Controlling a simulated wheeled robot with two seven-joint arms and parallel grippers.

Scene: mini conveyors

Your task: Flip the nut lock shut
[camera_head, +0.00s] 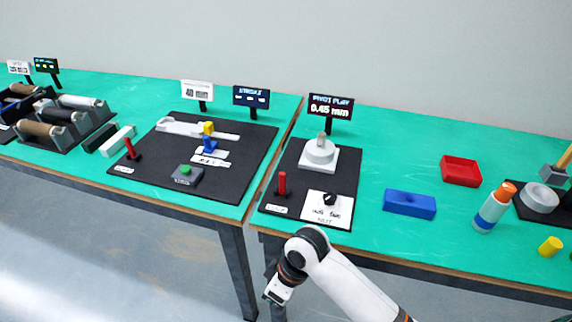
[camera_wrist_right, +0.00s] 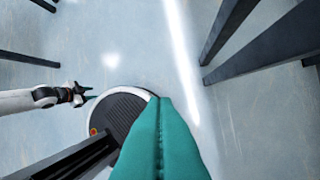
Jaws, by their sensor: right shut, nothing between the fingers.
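On the middle black mat (camera_head: 345,183), a red upright lever (camera_head: 282,184) stands at the front left beside a small white label that is too small to read. It appears to be the nut lock. A black knob (camera_head: 330,198) sits right of it on a white card that seems to read NUT. My right gripper (camera_head: 275,292) is in front of the table edge, below and apart from the lever. Its teal fingers (camera_wrist_right: 160,140) are shut and empty, over the floor. My left gripper (camera_wrist_right: 88,95) shows small in the right wrist view; its opening is unclear.
A round grey pivot (camera_head: 320,152) on a white base stands behind the lever, below a sign (camera_head: 331,106) reading PIVOT PLAY 0.45 mm. A blue block (camera_head: 409,203), red tray (camera_head: 461,170) and bottle (camera_head: 494,207) lie right. Another mat (camera_head: 233,183) with a red lever lies left.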

